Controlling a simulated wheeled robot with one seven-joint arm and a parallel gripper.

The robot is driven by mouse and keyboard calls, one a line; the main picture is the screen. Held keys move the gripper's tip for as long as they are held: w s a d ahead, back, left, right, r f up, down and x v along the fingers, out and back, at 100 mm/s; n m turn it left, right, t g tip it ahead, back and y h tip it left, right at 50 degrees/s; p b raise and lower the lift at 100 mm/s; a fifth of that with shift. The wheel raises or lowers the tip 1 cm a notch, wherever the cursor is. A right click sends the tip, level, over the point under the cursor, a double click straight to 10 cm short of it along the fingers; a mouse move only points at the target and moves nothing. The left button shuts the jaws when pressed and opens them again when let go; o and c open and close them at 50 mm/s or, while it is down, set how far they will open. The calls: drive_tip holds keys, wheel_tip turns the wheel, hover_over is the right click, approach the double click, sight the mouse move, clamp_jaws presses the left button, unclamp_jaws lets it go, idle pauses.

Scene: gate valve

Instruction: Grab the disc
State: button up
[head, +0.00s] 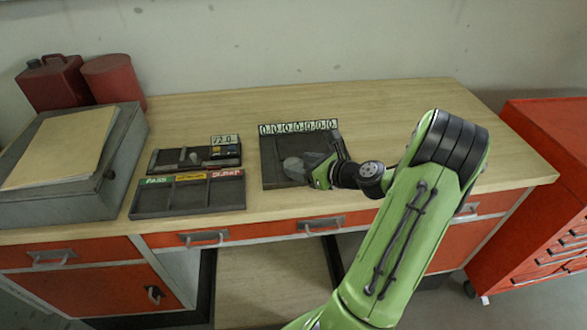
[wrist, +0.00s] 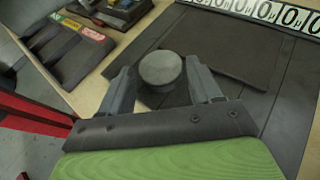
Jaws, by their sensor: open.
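The grey round disc (wrist: 161,69) sits on the dark board (wrist: 257,75) in the wrist view. My gripper (wrist: 157,80) is open, with one finger on each side of the disc's near part. I cannot tell whether either finger touches the disc. In the head view my gripper (head: 308,172) reaches in over the board from the right.
A row of number plates (head: 298,127) lines the board's back edge. A tray with PASS and SCRAP labels (head: 187,196) and a small device with a display (head: 195,156) lie to the left. A grey case (head: 70,165) stands farther left. The table's right side is clear.

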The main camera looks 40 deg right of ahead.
drive_tip(key=shift+x, duration=1.1)
drive_tip(key=shift+s, duration=0.1)
drive_tip(key=c, duration=1)
drive_tip(key=shift+r, duration=0.1)
